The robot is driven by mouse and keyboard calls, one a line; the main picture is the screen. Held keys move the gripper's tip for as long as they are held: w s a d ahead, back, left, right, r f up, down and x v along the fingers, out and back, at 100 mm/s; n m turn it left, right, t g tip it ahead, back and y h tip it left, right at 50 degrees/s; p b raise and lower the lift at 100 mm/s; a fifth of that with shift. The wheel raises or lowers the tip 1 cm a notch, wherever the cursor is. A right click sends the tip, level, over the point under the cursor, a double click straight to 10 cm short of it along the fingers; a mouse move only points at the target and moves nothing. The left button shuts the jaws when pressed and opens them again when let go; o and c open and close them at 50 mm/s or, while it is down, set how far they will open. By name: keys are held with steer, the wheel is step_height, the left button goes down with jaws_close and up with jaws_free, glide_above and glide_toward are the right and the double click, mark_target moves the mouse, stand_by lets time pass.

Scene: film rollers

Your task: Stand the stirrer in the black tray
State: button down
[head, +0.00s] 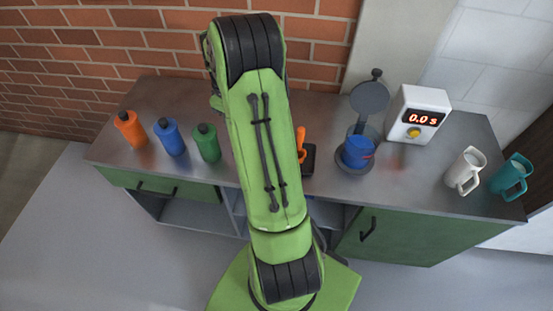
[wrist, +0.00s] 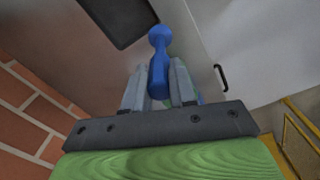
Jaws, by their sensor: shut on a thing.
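In the wrist view my gripper (wrist: 160,88) is shut on a blue tool with a rounded knob (wrist: 159,38), which looks like the stirrer. Its handle sits between the two grey fingers; its other end is mostly hidden. In the head view my green arm hides the gripper and the blue tool. The black tray (head: 309,161) lies on the counter just right of my arm, partly hidden by it. An orange tool (head: 301,143) shows at the tray, beside my arm; I cannot tell whether it stands inside.
On the counter (head: 230,180) stand orange (head: 130,129), blue (head: 170,138) and green bottles (head: 207,144) to the left. Right of the tray are a blue tank (head: 357,152) on a grey stand with a raised lid (head: 370,97), a timer (head: 418,114), and white (head: 465,170) and teal mugs (head: 512,177).

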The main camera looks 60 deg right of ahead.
steer(key=s+d+r, duration=0.3)
steer(key=s+d, duration=0.2)
steer(key=s, duration=0.1)
step_height(320, 180, down, 10)
steer(key=b, duration=0.2)
steer(key=shift+w+r, duration=0.2)
steer(key=shift+w, duration=0.15)
steer(key=shift+f, duration=0.1)
steer(key=c, duration=0.9)
jaws_free()
steer(key=shift+f, duration=0.1)
